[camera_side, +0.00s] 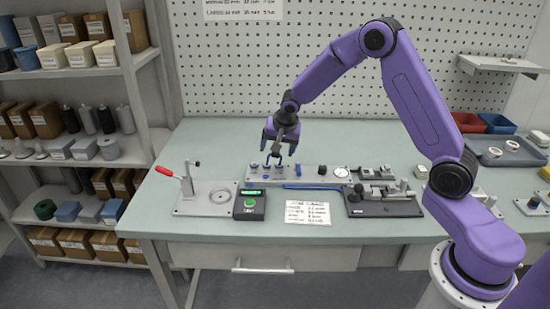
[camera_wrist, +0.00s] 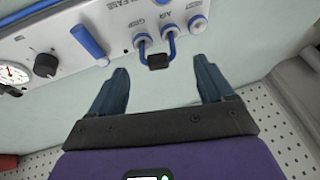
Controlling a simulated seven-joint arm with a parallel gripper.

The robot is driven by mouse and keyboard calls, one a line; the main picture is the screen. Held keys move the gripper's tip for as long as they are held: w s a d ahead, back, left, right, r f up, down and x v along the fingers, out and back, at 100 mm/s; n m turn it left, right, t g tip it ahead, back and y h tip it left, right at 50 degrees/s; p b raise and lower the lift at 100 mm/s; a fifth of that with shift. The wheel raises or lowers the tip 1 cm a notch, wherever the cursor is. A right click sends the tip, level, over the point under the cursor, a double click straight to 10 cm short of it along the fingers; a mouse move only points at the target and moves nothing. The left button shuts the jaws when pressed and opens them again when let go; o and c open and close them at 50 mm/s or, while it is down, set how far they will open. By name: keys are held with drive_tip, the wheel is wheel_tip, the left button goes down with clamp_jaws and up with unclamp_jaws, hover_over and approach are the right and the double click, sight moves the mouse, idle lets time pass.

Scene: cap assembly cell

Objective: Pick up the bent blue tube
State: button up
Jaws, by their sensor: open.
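The bent blue tube (camera_wrist: 172,46) shows in the wrist view as a U-shaped loop. Its two ends sit at two round ports on a pale panel (camera_wrist: 115,22), and a small black block (camera_wrist: 158,61) is at its bend. My gripper (camera_wrist: 162,74) is open, with its two dark blue fingers apart and nothing between them. The black block lies just beyond the fingertips, roughly centred between them. In the side view my gripper (camera_side: 281,146) points down over the left part of the panel (camera_side: 318,172). The loop is small and partly hard to make out there.
A straight blue cylinder (camera_wrist: 88,40), a black knob (camera_wrist: 45,66) and a gauge (camera_wrist: 12,74) are on the panel.

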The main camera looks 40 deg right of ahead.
drive_tip(key=shift+x, duration=1.65)
drive_tip(key=shift+s, duration=0.1)
drive_tip(key=c, duration=1.1)
drive_tip(key=shift+r, duration=0.15)
